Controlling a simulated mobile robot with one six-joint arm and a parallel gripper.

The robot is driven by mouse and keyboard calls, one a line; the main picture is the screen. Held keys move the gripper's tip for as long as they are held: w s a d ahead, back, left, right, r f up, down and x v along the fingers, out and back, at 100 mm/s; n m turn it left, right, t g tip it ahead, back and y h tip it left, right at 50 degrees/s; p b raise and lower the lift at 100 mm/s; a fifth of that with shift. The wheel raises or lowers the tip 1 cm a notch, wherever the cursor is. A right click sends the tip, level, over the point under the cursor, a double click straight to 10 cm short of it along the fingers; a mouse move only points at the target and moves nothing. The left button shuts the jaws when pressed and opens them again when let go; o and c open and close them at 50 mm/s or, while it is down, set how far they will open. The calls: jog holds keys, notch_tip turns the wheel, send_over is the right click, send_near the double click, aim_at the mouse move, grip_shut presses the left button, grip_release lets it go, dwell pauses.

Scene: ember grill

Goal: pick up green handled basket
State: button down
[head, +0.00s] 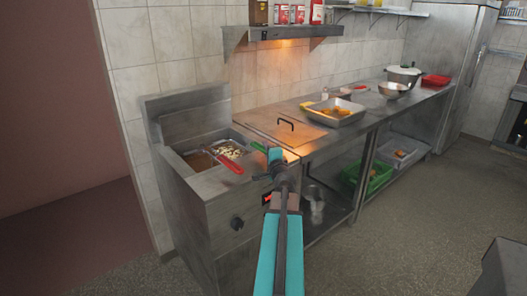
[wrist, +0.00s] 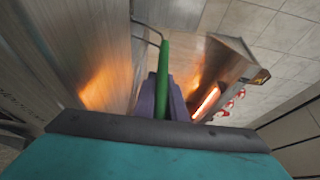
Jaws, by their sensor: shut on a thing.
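The green handle (head: 258,146) of a fryer basket points toward my gripper (head: 274,155) at the right rim of the fryer. In the wrist view the green handle (wrist: 162,75) runs between the purple fingers of my gripper (wrist: 162,100), which are shut on it. A thin wire frame joins the handle's far end. The basket body is mostly hidden in the wrist view. In the head view pale food (head: 232,149) shows in the fryer near that handle.
A red-handled basket (head: 226,161) sits beside it in the fryer (head: 205,185). A steel counter with a black-handled lid (head: 286,130) and a food tray (head: 335,113) stands to the right. A lit shelf (head: 285,35) hangs above. A green crate (head: 370,176) lies below. The floor in front is open.

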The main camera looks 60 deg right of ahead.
jog(key=shift+r+p, duration=0.9)
jog(key=shift+r, duration=3.85)
notch_tip(320, 180, up, 14)
jog(key=p, duration=1.1)
jog(key=shift+r, duration=0.25)
